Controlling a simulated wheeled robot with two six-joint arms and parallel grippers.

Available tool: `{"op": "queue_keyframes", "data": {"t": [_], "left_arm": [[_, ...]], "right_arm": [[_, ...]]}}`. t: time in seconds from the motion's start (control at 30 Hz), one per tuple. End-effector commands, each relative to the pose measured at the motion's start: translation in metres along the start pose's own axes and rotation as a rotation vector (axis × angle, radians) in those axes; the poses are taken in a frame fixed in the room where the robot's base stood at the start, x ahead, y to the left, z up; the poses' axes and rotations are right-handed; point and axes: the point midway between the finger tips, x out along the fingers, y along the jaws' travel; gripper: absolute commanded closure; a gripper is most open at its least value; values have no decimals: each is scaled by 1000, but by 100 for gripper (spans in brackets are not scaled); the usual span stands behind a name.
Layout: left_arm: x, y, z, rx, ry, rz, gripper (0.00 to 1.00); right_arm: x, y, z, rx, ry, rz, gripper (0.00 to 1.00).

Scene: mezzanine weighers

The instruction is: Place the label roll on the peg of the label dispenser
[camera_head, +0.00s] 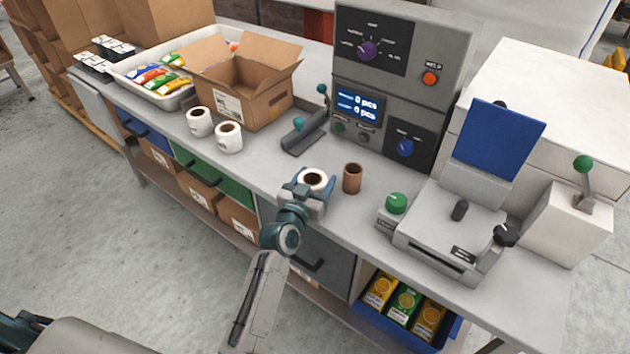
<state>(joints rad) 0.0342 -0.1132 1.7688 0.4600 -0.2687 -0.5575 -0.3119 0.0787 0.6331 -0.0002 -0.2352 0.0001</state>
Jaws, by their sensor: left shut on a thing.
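My left gripper (318,186) is shut on a white label roll (302,175) with a dark centre hole. It holds the roll upright, hole facing up, over the front part of the bench; whether the roll touches the bench I cannot tell. To the right is a grey machine that looks like the label dispenser (428,237), with a raised blue panel (499,139). A short dark peg (460,210) stands on its top plate, bare and apart from the roll. I do not make out my right gripper.
A brown tube (352,179) stands just right of the held roll. A green-knobbed box (393,215) adjoins the machine. Two more white rolls (199,122) (229,138) stand left, by an open carton (239,95). A grey control unit (402,75) stands behind.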

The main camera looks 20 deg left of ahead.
Motion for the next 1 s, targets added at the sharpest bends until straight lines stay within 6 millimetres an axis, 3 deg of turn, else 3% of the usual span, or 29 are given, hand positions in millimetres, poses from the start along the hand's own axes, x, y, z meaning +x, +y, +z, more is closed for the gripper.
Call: {"op": "queue_keyframes", "data": {"t": [0.17, 0.33, 0.37, 0.47, 0.87, 1.0], "left_arm": [[0, 0, 0, 0, -2, 1, 63], [0, 0, 5, 0, -2, 1, 63], [0, 0, 5, 0, -2, 1, 34], [0, 0, 3, 1, -2, 1, 15], [0, 0, -4, 1, -2, 1, 15], [-24, 0, 3, 1, -4, 0, 15]], "right_arm": [[-2, 0, -24, 1, 32, 0, 50], [4, 0, -21, 1, 29, 1, 50], [4, 1, -19, 1, 26, 1, 50], [2, 1, -13, 0, 18, 1, 50], [-4, 3, -12, 0, 16, 2, 50], [6, 2, -10, -1, 13, 3, 50]]}}
